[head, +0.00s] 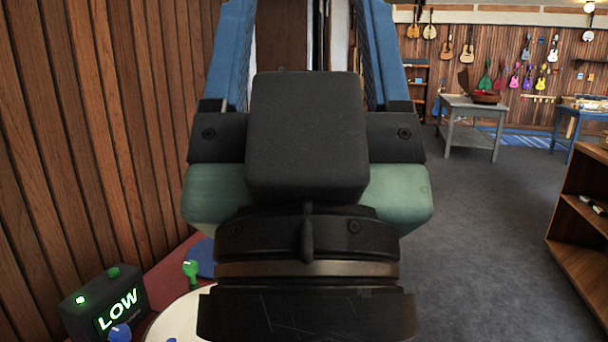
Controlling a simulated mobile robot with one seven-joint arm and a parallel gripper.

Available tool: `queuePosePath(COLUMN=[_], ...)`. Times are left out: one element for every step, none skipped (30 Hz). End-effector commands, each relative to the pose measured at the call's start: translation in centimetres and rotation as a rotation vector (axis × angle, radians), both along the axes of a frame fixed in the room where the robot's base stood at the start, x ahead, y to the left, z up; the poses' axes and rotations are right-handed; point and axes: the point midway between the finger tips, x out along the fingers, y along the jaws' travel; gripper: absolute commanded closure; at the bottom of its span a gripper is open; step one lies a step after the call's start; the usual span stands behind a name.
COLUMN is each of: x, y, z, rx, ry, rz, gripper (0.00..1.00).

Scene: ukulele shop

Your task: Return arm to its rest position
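My gripper (307,30) fills the middle of the head view, raised and pointing away from the camera. Its two blue fingers stand wide apart on either side, and only background shows between them. It is open, and I see nothing held. The upper ends of the fingers reach the top edge of the picture. The wrist hides much of what lies behind and below it.
At lower left, a box with a lit "LOW" sign (118,309) stands by a pale round surface (183,316) and a green knobbed object (190,270). A wood-plank wall (90,130) is close on the left. A wooden shelf (580,255) stands right; grey floor (470,230) is clear.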

Motion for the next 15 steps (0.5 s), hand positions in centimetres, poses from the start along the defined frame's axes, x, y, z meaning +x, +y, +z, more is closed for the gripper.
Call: queuePosePath(x=[0.0,0.0,0.1,0.1,0.1,0.1,0.1,0.1,0.1,0.1,0.2,0.2,0.2,0.2,0.2], y=[0.0,0.0,0.1,0.1,0.1,0.1,0.1,0.1,0.1,0.1,0.1,0.1,0.1,0.1,0.1], z=[3.2,4.1,5.3,6.2,7.1,8.3,9.2,10.1,11.3,12.3,13.2,14.3,15.1,15.9,16.8], rx=[0.0,0.0,0.001,0.001,0.001,0.001,0.001,0.001,0.001,0.001,0.001,0.001,0.001,0.001,0.001], ry=[0.001,0.002,0.003,0.003,0.004,0.004,0.005,0.005,0.005,0.005,0.006,0.006,0.006,0.006,0.007], rz=[0.001,0.001,0.002,0.002,0.002,0.002,0.002,0.004,0.004,0.004,0.004,0.004,0.004,0.004,0.004], gripper=[0.31,0.31,0.31,0.31,0.31,0.31,0.31,0.31,0.31,0.31,0.31,0.31,0.31,0.31,0.31])
